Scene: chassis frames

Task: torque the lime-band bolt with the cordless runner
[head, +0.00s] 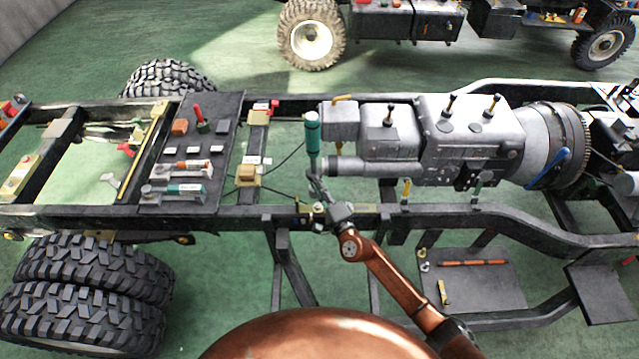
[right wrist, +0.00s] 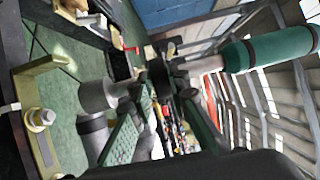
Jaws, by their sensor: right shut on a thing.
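My right gripper (head: 317,185) is shut on an upright tool with a teal barrel (head: 312,128), which I take to be the cordless runner. In the right wrist view the teal barrel (right wrist: 270,48) has dark bands and a pale shaft leading to the fingers (right wrist: 170,75). The gripper is above the near chassis rail, by a small yellowish bracket (head: 319,209). The right wrist view shows a bolt with a yellowish collar (right wrist: 40,119) on a brass-coloured bracket, apart from the tool. I cannot tell whether its band is lime. My left gripper is out of view.
A dark tool panel (head: 222,165) with several tools lies across the frame at left. The grey engine and gearbox (head: 440,140) stand close to the right of the tool. Thin cables (head: 285,160) run nearby. A dark lower plate (head: 470,290) sits at front right.

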